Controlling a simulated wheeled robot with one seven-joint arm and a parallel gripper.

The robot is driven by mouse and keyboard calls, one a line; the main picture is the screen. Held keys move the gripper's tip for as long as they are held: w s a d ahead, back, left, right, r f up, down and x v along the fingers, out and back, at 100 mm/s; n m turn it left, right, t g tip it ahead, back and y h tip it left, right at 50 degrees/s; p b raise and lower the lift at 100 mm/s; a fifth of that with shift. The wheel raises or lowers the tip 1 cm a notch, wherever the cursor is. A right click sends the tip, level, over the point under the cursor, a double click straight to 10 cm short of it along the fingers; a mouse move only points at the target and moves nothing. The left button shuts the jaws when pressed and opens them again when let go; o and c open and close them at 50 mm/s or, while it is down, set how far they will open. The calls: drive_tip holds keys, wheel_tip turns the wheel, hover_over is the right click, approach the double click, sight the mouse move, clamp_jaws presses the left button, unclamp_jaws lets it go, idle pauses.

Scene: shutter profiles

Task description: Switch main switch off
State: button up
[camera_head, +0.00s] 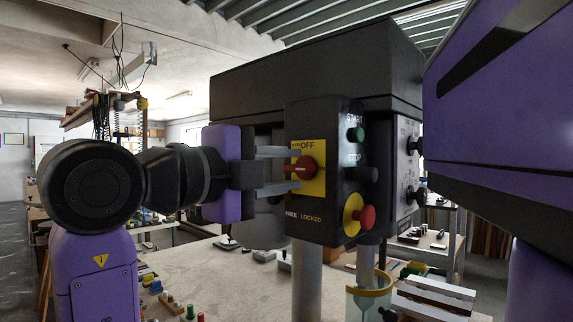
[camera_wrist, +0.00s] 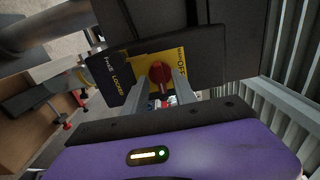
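The main switch is a red rotary knob (camera_head: 304,168) on a yellow plate (camera_head: 318,181) marked OFF, on the front of a black control box (camera_head: 337,106). In the head view its handle lies roughly level. My gripper (camera_head: 297,169) points at the plate from the left, one finger above the knob and one below. The fingers are apart, with the knob at the gap between their tips. The wrist view also shows the knob (camera_wrist: 160,73) at the tips of my gripper (camera_wrist: 167,80). Contact with the knob cannot be made out.
Below is a workbench (camera_head: 215,267) with small coloured parts. A grey post (camera_head: 307,280) stands under the box.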

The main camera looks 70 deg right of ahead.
drive_tip(key=shift+s+d, duration=0.15)
drive_tip(key=shift+d, duration=0.05)
clamp_jaws()
drive_tip(key=shift+n, duration=0.3)
drive_tip(key=n+b, duration=0.1)
drive_tip(key=n, duration=0.1)
drive_tip(key=shift+f+n, duration=0.1)
drive_tip(key=shift+n, duration=0.3)
drive_tip(key=n, duration=0.4)
drive_tip(key=shift+n+b, duration=0.3)
drive_tip(key=n, duration=0.4)
drive_tip(key=shift+n+p, duration=0.65)
drive_tip(key=shift+n, duration=1.55)
